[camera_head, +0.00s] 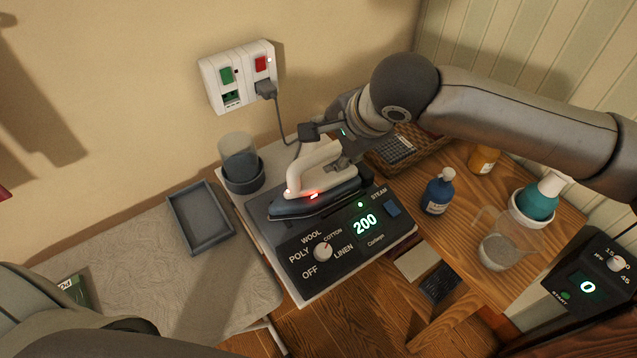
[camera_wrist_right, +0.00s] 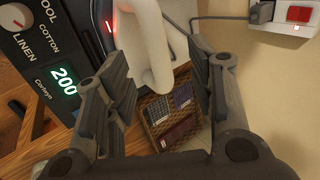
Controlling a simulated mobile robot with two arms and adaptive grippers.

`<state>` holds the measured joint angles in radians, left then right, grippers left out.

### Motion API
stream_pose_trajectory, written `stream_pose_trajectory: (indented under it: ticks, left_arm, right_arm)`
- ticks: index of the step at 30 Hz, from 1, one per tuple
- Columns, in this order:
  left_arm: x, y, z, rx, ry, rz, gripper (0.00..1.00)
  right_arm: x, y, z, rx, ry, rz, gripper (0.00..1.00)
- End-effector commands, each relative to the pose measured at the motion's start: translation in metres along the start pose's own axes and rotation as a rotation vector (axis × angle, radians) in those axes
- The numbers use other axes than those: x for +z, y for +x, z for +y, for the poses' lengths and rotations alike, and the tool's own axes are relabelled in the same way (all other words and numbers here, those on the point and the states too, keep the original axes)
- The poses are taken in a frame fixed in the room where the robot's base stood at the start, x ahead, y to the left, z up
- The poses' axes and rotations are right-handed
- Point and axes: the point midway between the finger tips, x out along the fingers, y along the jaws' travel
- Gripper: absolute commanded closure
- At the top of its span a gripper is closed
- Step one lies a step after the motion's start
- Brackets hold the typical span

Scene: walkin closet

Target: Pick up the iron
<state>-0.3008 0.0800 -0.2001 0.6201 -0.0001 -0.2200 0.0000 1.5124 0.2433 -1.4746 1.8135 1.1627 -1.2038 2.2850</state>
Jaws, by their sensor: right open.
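The iron (camera_head: 318,190) has a white handle and a dark body with a small red light. It rests on the dark control base (camera_head: 330,262), which reads 200. My right gripper (camera_head: 335,142) comes in from the right at the rear end of the iron. In the right wrist view the gripper (camera_wrist_right: 163,65) is open, and the white handle (camera_wrist_right: 151,38) shows between and just beyond its two fingers. I cannot tell whether either finger touches it. My left gripper is not in view.
A cord runs from the iron's rear to the wall socket (camera_head: 238,77). A clear cup in a dark holder (camera_head: 243,165) stands left of the iron. A blue bottle (camera_head: 438,192), a glass jug (camera_head: 497,250) and a wicker basket (camera_head: 412,143) stand right. A grey tray (camera_head: 201,217) lies left.

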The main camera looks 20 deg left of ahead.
Motion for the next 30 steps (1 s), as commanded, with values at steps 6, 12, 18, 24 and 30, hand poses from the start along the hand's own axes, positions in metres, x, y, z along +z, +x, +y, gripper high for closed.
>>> stream_pose_trajectory:
  ticks: [6, 12, 18, 24, 30]
  left_arm:
    - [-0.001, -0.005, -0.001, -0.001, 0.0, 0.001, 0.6]
    - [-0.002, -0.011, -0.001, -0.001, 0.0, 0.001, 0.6]
    - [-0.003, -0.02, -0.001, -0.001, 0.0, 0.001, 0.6]
    - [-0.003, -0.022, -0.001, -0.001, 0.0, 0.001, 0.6]
    - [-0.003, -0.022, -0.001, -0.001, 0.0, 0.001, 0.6]
  right_arm:
    - [0.001, 0.028, 0.0, 0.001, -0.002, -0.001, 0.5]
    - [0.0, 0.041, 0.001, 0.001, -0.003, -0.001, 0.5]
    - [0.0, 0.067, 0.004, 0.0, -0.004, -0.001, 0.5]
    - [-0.001, 0.083, 0.005, -0.001, -0.003, 0.0, 0.5]
    - [-0.001, 0.084, 0.005, -0.002, -0.003, -0.001, 0.5]
